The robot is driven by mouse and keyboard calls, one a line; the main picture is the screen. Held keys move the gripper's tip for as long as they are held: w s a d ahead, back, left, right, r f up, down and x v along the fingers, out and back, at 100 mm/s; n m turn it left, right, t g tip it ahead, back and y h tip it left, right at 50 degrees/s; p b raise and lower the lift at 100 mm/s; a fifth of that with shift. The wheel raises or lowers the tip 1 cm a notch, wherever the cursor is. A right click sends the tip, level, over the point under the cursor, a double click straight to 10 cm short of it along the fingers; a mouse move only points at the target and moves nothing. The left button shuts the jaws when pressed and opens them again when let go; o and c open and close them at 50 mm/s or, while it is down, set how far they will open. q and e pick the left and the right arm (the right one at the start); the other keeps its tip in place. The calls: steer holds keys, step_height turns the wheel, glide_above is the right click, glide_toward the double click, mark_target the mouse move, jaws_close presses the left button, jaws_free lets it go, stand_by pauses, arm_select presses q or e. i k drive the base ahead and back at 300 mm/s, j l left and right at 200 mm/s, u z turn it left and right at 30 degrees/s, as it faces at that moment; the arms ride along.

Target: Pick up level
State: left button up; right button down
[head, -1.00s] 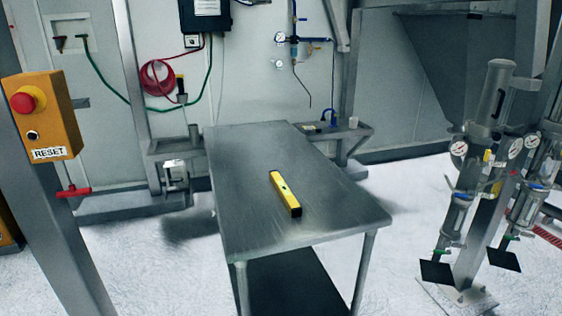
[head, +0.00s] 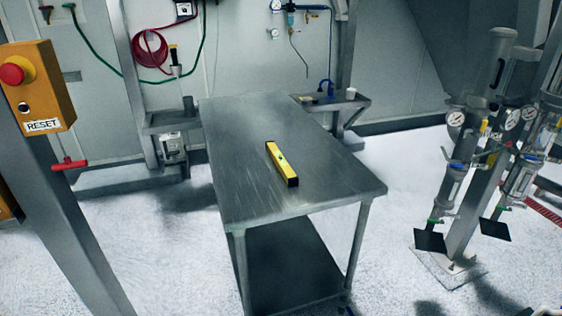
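The level (head: 280,161) is a short yellow bar with black ends and a small greenish vial. It lies flat near the middle of the grey metal table (head: 240,200), pointing roughly from the back left to the front right. Nothing touches it except the tabletop. Neither of my grippers shows in the head view.
A post with a yellow RESET box (head: 36,90) and red button stands at the left. Pressure cylinders with gauges (head: 455,120) stand at the right. A side shelf with a white cup (head: 350,93) is behind the table. Floor around the table looks mostly clear.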

mark_target(290, 178)
steer(key=i+j+z, duration=0.2)
steer(key=i, duration=0.9)
steer(key=l, duration=0.1)
